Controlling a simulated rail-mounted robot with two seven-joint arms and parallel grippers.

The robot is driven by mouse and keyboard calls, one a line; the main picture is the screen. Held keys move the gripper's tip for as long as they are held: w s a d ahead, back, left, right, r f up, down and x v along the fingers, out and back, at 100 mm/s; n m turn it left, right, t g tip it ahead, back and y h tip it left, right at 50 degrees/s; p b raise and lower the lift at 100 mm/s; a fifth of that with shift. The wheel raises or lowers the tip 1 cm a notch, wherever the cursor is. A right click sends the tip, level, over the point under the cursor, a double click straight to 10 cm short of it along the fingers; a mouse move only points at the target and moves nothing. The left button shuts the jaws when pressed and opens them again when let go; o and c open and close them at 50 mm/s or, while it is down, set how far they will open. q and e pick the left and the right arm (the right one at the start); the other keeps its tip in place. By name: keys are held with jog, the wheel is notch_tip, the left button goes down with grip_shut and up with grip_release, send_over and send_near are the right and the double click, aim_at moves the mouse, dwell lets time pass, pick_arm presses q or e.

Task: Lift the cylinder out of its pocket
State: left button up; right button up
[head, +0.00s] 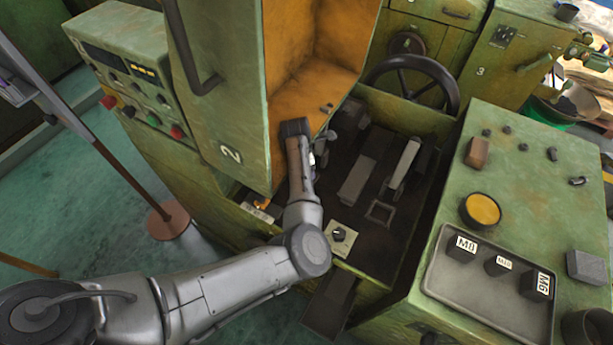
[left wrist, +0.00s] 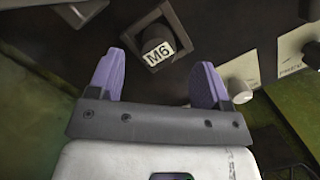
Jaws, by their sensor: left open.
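My left gripper (left wrist: 163,72) is open, with one purple finger to either side of the cylinder's near end in the picture. Nothing is held, and I cannot tell whether the fingers are level with the cylinder. In the head view my left arm reaches into the machine bay, and its wrist hides the cylinder and most of the gripper. My right gripper is not in view.
The orange-lined open guard (head: 310,60) stands close beside my left wrist. A knob on a pale plate (head: 340,237) lies near the arm. A grey tray (head: 490,315) on the right cabinet holds dark labelled pieces. A handwheel (head: 415,85) is behind the bay.

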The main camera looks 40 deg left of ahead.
pick_arm(q)
jog(key=shift+w+f+b, duration=0.15)
jog(key=shift+f+b, duration=0.15)
jog(key=shift+f, duration=1.45)
jog(key=shift+r, duration=0.1)
jog(key=c, duration=1.3)
jog(key=shift+o, duration=0.2)
